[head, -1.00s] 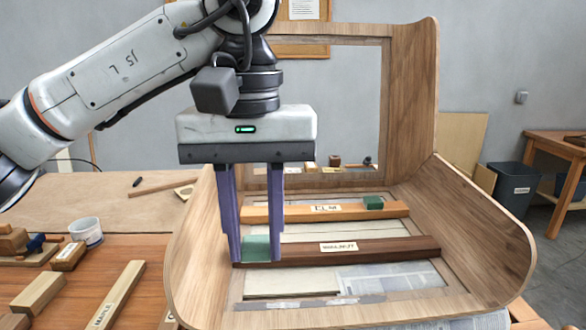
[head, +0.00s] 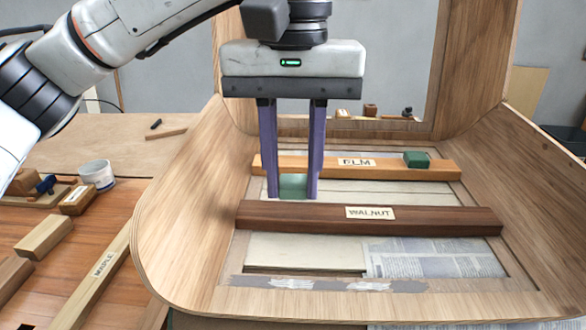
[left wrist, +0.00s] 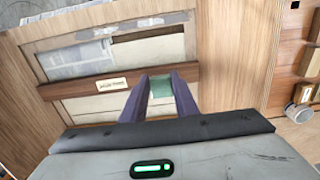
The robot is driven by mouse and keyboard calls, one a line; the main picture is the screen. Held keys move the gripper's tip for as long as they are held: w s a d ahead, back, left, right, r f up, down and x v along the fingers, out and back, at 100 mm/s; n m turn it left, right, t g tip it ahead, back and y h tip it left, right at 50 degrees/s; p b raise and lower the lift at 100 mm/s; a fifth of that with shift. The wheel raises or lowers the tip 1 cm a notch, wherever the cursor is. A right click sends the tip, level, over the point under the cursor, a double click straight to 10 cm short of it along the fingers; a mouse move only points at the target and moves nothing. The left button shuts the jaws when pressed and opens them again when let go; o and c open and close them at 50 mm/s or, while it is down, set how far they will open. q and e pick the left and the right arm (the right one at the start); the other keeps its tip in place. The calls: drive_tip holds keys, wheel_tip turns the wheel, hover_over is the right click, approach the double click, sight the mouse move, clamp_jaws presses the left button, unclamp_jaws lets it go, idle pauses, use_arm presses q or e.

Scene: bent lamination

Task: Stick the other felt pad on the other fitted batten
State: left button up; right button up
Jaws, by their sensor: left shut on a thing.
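The walnut batten (head: 420,219), dark brown with a "WALNUT" label, lies across the curved wooden shell; it also shows in the left wrist view (left wrist: 70,92). The lighter elm batten (head: 320,166) lies behind it, with a green felt pad (head: 417,159) on top near its right end. My left gripper (head: 292,194) is shut on another green felt pad (head: 293,186), also seen in the left wrist view (left wrist: 161,86). This pad appears just behind the walnut batten's left half, in front of the elm; its height is unclear. My right gripper is out of view.
The shell's frame (head: 180,220) curves up at left, right and back. Its opening shows newspaper (head: 430,258) below. On the bench at left are a maple strip (head: 100,268), wood blocks (head: 44,237) and a white cup (head: 97,175).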

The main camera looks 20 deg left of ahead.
use_arm(q)
drive_tip(key=shift+f, duration=0.4)
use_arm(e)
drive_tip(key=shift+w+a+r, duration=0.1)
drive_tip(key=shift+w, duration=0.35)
use_arm(q)
drive_tip(key=shift+s+f, duration=0.1)
drive_tip(key=shift+f, duration=0.45)
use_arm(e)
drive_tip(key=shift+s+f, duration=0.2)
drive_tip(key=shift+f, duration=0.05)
use_arm(q)
drive_tip(key=shift+f+b, duration=0.45)
drive_tip(key=shift+f, duration=0.05)
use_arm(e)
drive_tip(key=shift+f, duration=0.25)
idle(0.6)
use_arm(q)
drive_tip(key=o, duration=0.9)
